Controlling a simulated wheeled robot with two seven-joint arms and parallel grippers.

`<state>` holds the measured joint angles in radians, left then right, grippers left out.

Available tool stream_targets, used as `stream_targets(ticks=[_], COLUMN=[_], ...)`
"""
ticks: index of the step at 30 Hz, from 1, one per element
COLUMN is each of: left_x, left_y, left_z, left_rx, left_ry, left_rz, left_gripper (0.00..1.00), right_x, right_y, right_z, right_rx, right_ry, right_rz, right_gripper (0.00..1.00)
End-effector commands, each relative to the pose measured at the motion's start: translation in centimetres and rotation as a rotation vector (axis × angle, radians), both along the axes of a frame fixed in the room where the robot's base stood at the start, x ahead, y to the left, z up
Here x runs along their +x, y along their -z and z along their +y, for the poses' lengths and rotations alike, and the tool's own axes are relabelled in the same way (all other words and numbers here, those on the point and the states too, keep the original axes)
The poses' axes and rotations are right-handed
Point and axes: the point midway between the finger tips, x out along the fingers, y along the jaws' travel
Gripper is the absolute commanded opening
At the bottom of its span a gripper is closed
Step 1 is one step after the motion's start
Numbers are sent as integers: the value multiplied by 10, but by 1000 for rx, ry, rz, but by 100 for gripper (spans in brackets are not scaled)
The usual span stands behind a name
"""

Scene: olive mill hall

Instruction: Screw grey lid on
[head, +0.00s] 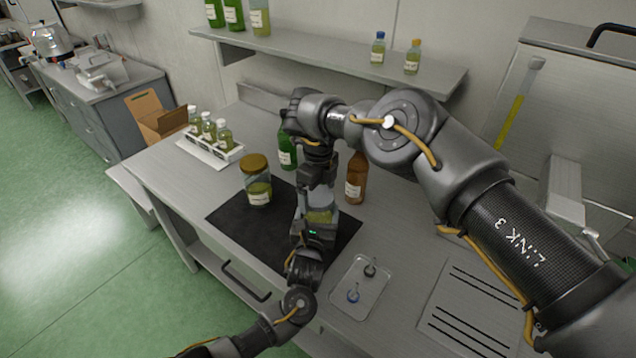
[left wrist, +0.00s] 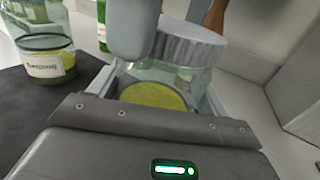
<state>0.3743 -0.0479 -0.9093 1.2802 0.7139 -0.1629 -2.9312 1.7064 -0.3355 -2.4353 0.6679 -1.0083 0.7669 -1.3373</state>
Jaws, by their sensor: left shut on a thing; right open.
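A glass jar (head: 320,215) with yellow-green contents stands over the black mat (head: 232,222). My left gripper (head: 316,232) is shut on this jar low down; the jar (left wrist: 165,92) fills the space between its fingers in the left wrist view. The ribbed grey lid (left wrist: 190,42) is at the jar's mouth; whether it is threaded on cannot be told. My right gripper (head: 317,182) is open, pointing down right over the jar. One of its fingers shows in front of the lid in the left wrist view. In the head view the right gripper hides the lid.
A jar with a gold lid (head: 256,178) stands on the mat to the left. A green bottle (head: 287,150) and a brown bottle (head: 356,178) stand behind. A small tray (head: 345,305) with two small items lies front right. A white rack (head: 208,148) holds several small bottles.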

Motion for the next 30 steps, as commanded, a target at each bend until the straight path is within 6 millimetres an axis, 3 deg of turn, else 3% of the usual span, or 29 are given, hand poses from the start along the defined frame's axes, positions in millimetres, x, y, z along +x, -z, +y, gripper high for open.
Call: stream_targets(ticks=[10,20,23,26,30], left_x=[1,1,1,1,1], left_y=[-2,-2,-2,-2,-2], left_z=[0,0,0,0,0], left_rx=[-1,-1,-1,-1,-1], left_ry=[0,0,0,0,0], left_rz=[-3,-3,-3,-3,-3], left_gripper=[13,13,13,13,13], right_x=[0,0,0,0,0], right_y=[2,2,2,3,3], right_z=[0,0,1,1,2], right_rx=[0,0,1,3,2], right_ry=[0,-1,17,145,526], right_rz=[-1,0,0,0,0], right_gripper=[94,51,50,50,50])
